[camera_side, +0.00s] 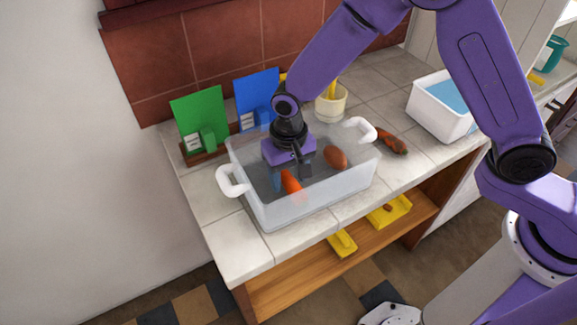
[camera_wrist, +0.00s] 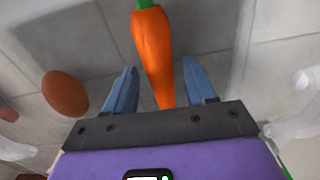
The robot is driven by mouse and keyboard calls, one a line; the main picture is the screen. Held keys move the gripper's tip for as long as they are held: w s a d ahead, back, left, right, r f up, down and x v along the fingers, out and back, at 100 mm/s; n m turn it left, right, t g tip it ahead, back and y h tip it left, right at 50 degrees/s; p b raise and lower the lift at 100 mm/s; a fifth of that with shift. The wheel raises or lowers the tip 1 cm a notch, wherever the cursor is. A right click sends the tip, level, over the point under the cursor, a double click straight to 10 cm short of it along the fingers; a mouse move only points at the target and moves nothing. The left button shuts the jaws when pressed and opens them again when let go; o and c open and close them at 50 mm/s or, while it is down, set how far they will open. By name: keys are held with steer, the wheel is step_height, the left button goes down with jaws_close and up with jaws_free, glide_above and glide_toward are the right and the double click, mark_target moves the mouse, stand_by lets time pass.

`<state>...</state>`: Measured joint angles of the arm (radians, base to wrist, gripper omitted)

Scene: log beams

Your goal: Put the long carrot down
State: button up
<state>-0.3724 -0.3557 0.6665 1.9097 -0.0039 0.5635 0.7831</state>
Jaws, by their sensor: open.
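An orange carrot (camera_side: 291,184) with a green top lies in the clear, two-handled tub (camera_side: 318,206) on the counter. In the wrist view the carrot (camera_wrist: 152,50) runs lengthwise between my two blue fingers, with visible gaps on both sides. My gripper (camera_side: 290,174) is inside the tub, pointing down at the carrot. In the wrist view my gripper (camera_wrist: 159,68) is open and not clamped on it. I cannot tell the exact height of the fingers above the tub floor.
A brown potato-like item (camera_side: 336,158) is also in the tub. A brownish-orange vegetable (camera_side: 392,142) lies on the counter right of it. Green (camera_side: 201,118) and blue (camera_side: 257,94) boards, a cream pot (camera_side: 331,105) and a white bin (camera_side: 440,108) stand around. Front counter tiles are clear.

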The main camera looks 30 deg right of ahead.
mark_target(289, 177)
step_height(289, 177, up, 12)
stand_by(0.5)
steer(key=shift+s+r, duration=0.1)
steer(key=shift+r, duration=0.05)
steer(key=s+d+r+n, duration=0.2)
steer(key=s+d+n, duration=1.1)
steer(key=s+d, duration=1)
steer(key=shift+s+d+r, duration=0.25)
steer(key=shift+d+r, duration=0.1)
steer(key=shift+d, duration=0.15)
